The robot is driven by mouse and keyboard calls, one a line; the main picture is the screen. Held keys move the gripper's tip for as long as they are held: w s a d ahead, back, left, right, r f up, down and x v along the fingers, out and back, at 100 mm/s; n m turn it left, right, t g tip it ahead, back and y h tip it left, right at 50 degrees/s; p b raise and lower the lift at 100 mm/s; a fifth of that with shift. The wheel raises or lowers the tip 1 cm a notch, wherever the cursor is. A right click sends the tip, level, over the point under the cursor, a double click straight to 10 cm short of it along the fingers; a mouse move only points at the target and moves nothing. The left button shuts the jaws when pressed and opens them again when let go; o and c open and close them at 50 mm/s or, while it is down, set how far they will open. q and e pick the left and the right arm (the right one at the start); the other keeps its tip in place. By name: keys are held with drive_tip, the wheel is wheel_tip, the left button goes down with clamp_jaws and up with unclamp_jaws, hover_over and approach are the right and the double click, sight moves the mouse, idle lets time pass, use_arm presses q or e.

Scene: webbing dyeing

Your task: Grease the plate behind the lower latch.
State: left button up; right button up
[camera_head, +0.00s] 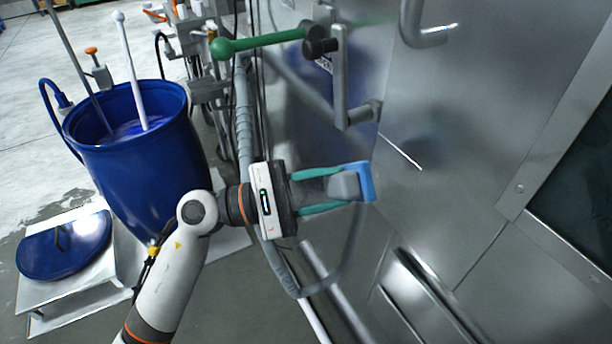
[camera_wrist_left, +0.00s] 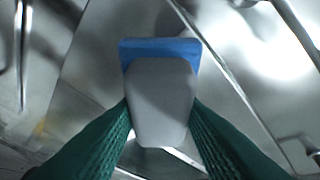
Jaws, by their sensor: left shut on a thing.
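My left gripper (camera_head: 336,190) has green fingers shut on the grey body of a small tool (camera_head: 345,186) with a blue end (camera_head: 368,182). The blue end points right, toward the steel wall. In the left wrist view the tool (camera_wrist_left: 160,95) sits between both fingers, its blue edge (camera_wrist_left: 160,48) foremost, with bare metal beyond. A gap to the wall seems to remain, but contact cannot be judged. A grey bent handle (camera_head: 341,80) is on the steel above the gripper. I cannot tell which part is the lower latch or its plate. My right gripper is out of view.
A green lever (camera_head: 262,42) reaches across above the gripper. A grey hose (camera_head: 243,125) hangs close by. A blue barrel (camera_head: 140,170) with rods in it stands left, beside a blue lid (camera_head: 62,245). A recessed steel edge (camera_head: 425,290) lies at lower right.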

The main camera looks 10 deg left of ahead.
use_arm(q)
drive_tip(key=w+t, duration=0.1)
drive_tip(key=w+r+t+p, duration=0.1)
drive_tip(key=w+n, duration=0.1)
drive_tip(key=shift+w+a+r+t, duration=0.15)
drive_tip(key=shift+w+a+t, duration=0.15)
drive_tip(key=shift+t, duration=0.1)
drive_tip(key=shift+w+d+p, duration=0.4)
drive_tip(key=shift+w+d, duration=0.3)
drive_tip(key=shift+d, duration=0.4)
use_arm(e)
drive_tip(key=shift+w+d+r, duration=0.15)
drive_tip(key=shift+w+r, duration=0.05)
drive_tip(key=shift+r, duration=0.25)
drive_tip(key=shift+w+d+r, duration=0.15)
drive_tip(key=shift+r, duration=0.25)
use_arm(q)
drive_tip(key=shift+w+d, duration=0.25)
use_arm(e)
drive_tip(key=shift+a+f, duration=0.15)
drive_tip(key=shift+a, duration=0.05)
use_arm(q)
drive_tip(key=shift+w+d+b, duration=0.35)
drive_tip(key=shift+d+b, duration=0.05)
drive_tip(key=shift+d, duration=0.1)
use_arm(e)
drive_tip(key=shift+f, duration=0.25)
